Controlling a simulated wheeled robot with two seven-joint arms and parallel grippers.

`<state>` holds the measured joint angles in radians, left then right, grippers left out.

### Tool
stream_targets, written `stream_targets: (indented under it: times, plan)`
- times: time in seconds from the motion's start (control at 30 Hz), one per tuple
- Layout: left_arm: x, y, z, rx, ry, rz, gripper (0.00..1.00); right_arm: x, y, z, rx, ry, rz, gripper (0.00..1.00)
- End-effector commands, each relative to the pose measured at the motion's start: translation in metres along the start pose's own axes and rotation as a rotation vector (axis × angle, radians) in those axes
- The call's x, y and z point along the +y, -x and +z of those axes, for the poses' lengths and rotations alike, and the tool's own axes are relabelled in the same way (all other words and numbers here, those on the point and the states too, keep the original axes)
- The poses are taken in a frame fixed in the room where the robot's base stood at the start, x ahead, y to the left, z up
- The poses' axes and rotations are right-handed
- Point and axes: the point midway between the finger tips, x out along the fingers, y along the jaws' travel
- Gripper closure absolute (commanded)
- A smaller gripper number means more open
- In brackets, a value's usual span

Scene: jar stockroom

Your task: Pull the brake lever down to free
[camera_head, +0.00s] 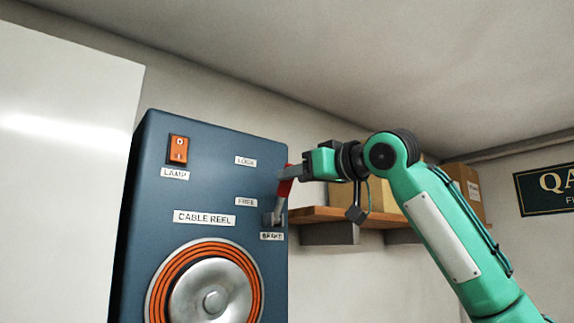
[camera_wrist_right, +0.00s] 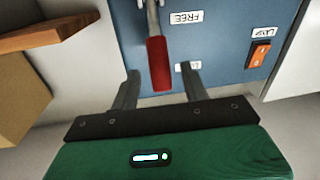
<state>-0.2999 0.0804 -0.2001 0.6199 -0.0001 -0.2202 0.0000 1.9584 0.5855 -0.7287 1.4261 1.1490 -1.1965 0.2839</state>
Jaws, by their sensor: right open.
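The brake lever (camera_head: 284,189) is on the right part of the blue cable reel panel (camera_head: 212,135). Its grey arm rises from a pivot above the BRAKE label (camera_head: 271,237), and its red handle points up and outward. The LOCK label (camera_head: 246,161) is level with the upper part, the FREE label (camera_head: 246,202) lower. My right gripper (camera_head: 290,172) is at the handle's end from the right. In the right wrist view the red handle (camera_wrist_right: 158,63) lies between the open, spread fingers (camera_wrist_right: 160,88), with a gap on each side. My left gripper is out of view.
A lamp switch (camera_head: 178,149) and a reel (camera_head: 210,293) with orange cable are on the same panel. A wooden shelf (camera_head: 318,213) with cardboard boxes (camera_head: 468,184) is behind my right arm. A white panel (camera_head: 65,170) stands at the left.

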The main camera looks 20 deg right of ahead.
Motion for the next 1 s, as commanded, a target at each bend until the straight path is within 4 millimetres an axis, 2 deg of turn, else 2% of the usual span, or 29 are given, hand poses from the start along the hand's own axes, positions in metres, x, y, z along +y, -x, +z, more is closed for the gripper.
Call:
stream_targets:
  times: [0.03,0.23,0.63,0.87,1.0]
  plan:
    - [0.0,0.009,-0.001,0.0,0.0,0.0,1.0,0.0,-0.009,-0.004,-0.001,0.0,-0.001,0.54]
    - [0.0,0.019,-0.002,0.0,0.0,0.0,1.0,0.001,-0.03,-0.002,-0.001,0.0,0.001,0.54]
    - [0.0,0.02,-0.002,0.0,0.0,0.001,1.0,0.0,-0.035,0.0,0.001,0.001,0.001,0.54]
    - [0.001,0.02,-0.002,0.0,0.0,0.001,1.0,0.0,-0.035,0.0,0.001,0.001,0.001,0.99]
    - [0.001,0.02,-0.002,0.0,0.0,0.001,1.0,0.0,-0.035,0.0,0.002,0.001,0.001,1.0]
